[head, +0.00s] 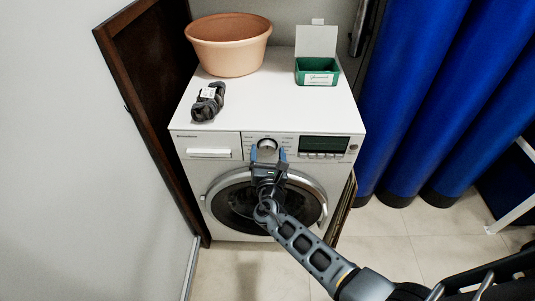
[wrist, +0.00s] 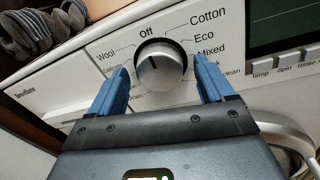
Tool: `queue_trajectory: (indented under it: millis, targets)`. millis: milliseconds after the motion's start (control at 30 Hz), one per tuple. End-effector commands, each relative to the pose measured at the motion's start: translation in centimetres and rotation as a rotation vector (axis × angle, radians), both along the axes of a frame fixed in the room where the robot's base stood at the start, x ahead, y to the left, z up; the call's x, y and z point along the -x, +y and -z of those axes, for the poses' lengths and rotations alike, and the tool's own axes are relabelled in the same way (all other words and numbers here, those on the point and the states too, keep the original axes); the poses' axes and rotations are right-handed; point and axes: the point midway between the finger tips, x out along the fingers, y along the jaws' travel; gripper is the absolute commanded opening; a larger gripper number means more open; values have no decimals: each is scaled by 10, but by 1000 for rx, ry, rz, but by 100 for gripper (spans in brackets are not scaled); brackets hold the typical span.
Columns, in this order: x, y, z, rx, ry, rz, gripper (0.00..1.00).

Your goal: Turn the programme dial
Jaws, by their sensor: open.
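The programme dial (head: 267,145) is a silver round knob on the front panel of a white washing machine (head: 300,118). In the wrist view the dial (wrist: 161,66) has labels around it, including Off, Cotton, Eco, Mixed and Wool. A dark mark on its face points up, close to Off. My gripper (head: 268,154) is open in front of the dial. In the wrist view its two blue fingers (wrist: 162,82) stand to the left and right of the dial, with a visible gap on each side. Whether the fingertips reach past the dial's face is hard to tell.
A terracotta pot (head: 229,55), a dark striped bundle (head: 208,102) and a green box (head: 317,72) with a raised lid stand on the machine. A dark display (head: 324,144) is right of the dial. Blue cylinders (head: 415,90) stand at the right, a dark wooden panel (head: 150,100) at the left.

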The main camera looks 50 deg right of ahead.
Motion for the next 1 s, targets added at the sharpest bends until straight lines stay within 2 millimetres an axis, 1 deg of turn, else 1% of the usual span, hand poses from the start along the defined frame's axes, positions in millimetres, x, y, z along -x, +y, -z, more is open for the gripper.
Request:
queue_trajectory:
  millis: [233,800,833,1000]
  targets:
    - [0,-1,0,0,0,0,81]
    - [0,0,0,-1,-1,-1,26]
    - [0,0,0,-1,-1,-1,25]
    - [0,0,1,-8,-12,-1,25]
